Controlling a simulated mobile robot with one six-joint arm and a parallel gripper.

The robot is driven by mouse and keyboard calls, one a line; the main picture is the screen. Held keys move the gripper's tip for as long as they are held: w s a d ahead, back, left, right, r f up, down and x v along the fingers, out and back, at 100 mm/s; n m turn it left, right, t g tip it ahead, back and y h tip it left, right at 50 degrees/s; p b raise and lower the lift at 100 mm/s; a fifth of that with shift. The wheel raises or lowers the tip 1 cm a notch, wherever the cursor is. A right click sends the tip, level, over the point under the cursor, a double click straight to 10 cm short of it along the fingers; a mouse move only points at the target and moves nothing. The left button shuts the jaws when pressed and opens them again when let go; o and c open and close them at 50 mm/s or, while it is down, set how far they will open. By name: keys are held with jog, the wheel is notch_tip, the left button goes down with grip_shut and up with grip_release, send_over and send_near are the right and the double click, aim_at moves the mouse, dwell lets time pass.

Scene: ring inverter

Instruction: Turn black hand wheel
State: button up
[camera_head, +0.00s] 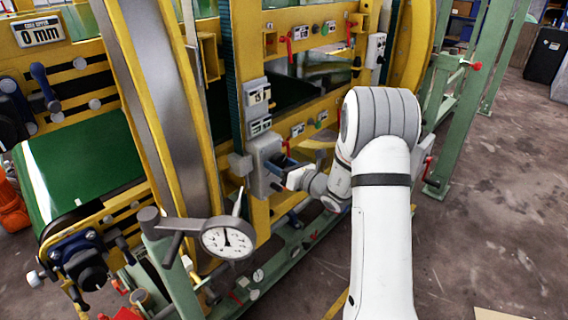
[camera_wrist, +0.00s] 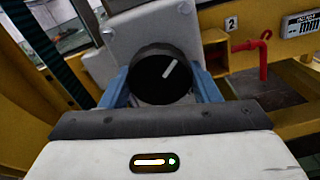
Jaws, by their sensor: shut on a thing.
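The black hand wheel (camera_wrist: 160,76) is a round black knob with a white mark on its face, in front of a grey mounting plate in the wrist view. The mark points to the upper right. My gripper (camera_wrist: 160,92) has a blue finger on each side of the wheel and is shut on it. In the head view my gripper (camera_head: 286,174) reaches left to a grey box (camera_head: 266,164) on the yellow frame. The wheel is too small and covered to make out there.
A red lever (camera_wrist: 264,54) stands to the right of the wheel, near a plate marked 2 (camera_wrist: 231,23). A round dial gauge (camera_head: 228,238) sits left of and below my gripper. The yellow ring frame (camera_head: 160,110) rises to the left. Open floor (camera_head: 480,200) lies to the right.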

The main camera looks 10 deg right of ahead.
jog(key=m+p, duration=0.1)
jog(key=m, duration=0.1)
jog(key=r+m+p, duration=0.1)
jog(key=m, duration=0.2)
jog(key=shift+w+r+m, duration=0.15)
jog(key=shift+m, duration=0.15)
jog(key=m+p, duration=0.2)
jog(key=m, duration=0.3)
jog(key=shift+m+p, duration=0.4)
jog(key=o, duration=0.6)
jog(key=shift+f, duration=0.2)
jog(key=o, duration=0.4)
jog(key=shift+f, duration=0.15)
jog(key=shift+f, duration=0.1)
jog(key=b+v, duration=0.1)
jog(key=v, duration=0.6)
jog(key=shift+s+d+b, duration=0.2)
jog(key=shift+s+b, duration=0.1)
jog(key=shift+s, duration=0.05)
